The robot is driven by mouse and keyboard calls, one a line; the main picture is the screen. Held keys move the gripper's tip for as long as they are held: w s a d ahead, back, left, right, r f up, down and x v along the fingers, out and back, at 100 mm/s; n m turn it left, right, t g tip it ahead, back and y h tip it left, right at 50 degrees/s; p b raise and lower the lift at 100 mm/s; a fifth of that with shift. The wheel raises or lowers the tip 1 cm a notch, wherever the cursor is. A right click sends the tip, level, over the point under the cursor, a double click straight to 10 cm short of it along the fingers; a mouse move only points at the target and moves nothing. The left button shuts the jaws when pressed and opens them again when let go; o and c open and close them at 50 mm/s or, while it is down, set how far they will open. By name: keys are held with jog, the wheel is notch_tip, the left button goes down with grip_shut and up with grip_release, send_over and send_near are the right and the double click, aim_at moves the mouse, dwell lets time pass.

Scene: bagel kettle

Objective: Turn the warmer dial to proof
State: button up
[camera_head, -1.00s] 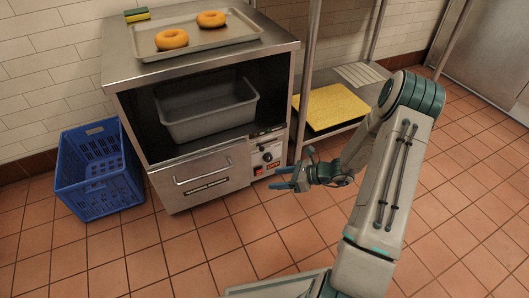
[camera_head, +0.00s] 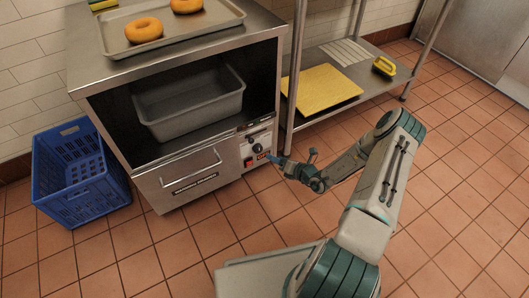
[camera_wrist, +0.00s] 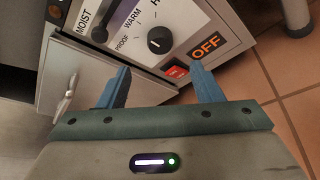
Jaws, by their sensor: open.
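The warmer (camera_head: 190,110) is a steel cabinet with a control panel at its lower right front. The warmer dial (camera_wrist: 160,40) is a round black knob, seen in the wrist view with the words PROOF and WARM at its left; it also shows in the head view (camera_head: 258,147). Its white mark seems to lie toward its lower left, but I cannot tell the exact setting. My gripper (camera_wrist: 158,82) has its two blue fingers apart and empty, just below the dial and not around it. In the head view my gripper (camera_head: 272,158) is close in front of the panel.
A red switch (camera_wrist: 176,71) and an orange OFF sign (camera_wrist: 207,46) sit beside the dial. A second dark control (camera_wrist: 100,32) is near MOIST. The drawer handle (camera_head: 192,167) juts out at left. A blue crate (camera_head: 80,170) stands on the floor. Floor at right is clear.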

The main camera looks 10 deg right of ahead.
aim_at(260, 149)
jog(key=b+x, duration=0.3)
jog(key=x, duration=0.6)
jog(key=shift+w+a, duration=0.1)
jog(key=shift+w, duration=0.1)
jog(key=c, duration=1)
jog(key=shift+d, duration=0.2)
jog(key=shift+r, duration=0.1)
